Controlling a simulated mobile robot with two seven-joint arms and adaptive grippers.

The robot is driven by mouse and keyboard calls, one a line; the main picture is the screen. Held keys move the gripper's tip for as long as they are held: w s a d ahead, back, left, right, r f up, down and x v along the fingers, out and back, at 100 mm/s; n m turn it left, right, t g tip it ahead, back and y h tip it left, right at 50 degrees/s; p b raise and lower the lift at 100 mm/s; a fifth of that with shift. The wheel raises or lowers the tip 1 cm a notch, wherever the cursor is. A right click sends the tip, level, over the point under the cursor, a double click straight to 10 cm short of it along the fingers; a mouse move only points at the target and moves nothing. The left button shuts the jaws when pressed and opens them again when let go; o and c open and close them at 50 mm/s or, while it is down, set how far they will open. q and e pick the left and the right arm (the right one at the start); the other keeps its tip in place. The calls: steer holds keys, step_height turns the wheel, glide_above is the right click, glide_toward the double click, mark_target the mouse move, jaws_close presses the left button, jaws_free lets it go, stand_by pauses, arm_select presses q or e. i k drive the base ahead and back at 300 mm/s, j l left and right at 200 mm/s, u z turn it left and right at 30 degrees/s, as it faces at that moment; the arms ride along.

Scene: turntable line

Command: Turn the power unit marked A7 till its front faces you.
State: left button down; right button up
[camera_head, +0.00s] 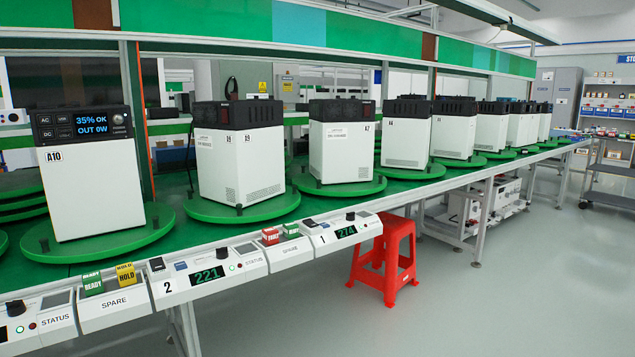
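The power unit marked A7 (342,150) is a white box with a dark vented top. It stands upright on a round green turntable (372,189) right of the picture's middle. Two of its white sides show: one carries small print and a grille, and a narrower one at the right bears the A7 mark. A small red part shows on its dark top at the right. No lit display shows on it, so its front seems turned away. Neither of my grippers is in view.
Unit A10 (90,185) at left shows a lit display. Another white unit (237,160) stands between it and A7; more units recede to the right. A control rail (205,279) with buttons and number displays runs along the front edge. A red stool (385,262) stands on the floor.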

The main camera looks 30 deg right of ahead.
mark_target(306, 181)
steer(key=l+u, duration=0.5)
steer(key=l, duration=1.75)
steer(key=k, duration=0.05)
